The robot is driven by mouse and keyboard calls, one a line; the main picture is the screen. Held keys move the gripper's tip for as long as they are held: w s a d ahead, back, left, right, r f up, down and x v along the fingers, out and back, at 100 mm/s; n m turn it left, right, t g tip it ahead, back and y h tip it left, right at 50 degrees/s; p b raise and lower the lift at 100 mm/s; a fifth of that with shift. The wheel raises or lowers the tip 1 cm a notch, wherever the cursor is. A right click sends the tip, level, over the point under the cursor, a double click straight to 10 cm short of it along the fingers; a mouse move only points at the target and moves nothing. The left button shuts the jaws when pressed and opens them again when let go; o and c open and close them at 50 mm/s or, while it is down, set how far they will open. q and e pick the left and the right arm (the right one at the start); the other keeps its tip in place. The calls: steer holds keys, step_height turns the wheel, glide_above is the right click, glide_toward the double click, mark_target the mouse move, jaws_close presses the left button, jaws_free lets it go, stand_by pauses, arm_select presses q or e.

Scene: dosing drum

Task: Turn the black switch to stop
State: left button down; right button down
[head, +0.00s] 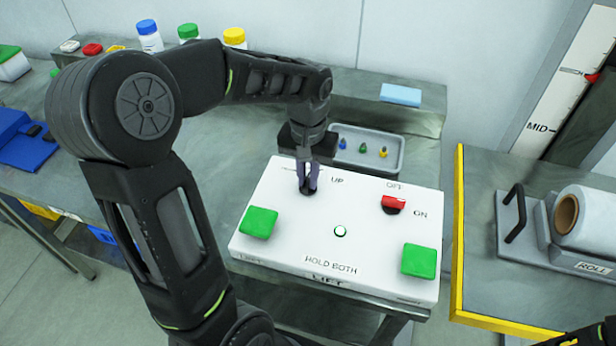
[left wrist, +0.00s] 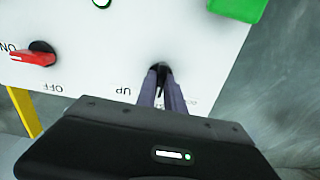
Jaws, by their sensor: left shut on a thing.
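The white control box (head: 300,222) carries a black switch (head: 308,190) at its upper left, beside the word UP. My left gripper (head: 308,185) points down over the switch and is shut on it. In the left wrist view the two fingers (left wrist: 162,85) close around the black switch (left wrist: 161,69), and the fingers hide most of it. The label on the switch's other side is mostly covered, so I cannot read which position it points to. My right gripper is not in view; only a dark bit of my arm shows at the bottom right.
The box also has a red switch (head: 393,204) marked OFF and ON, two green buttons (head: 259,223) (head: 419,261) and a small round light (head: 340,231). A grey tray (head: 397,160) with small coloured pieces stands behind it. A yellow-edged bench with a roll (head: 588,220) is at the right.

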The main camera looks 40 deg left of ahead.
mark_target(308, 180)
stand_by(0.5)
arm_select(q)
steer(key=c, duration=1.4)
jaws_free()
steer(key=shift+c, duration=0.2)
steer(key=shift+r, duration=0.15)
step_height(308, 180, up, 8)
steer(key=shift+f+b, duration=0.2)
steer(key=shift+b, duration=0.15)
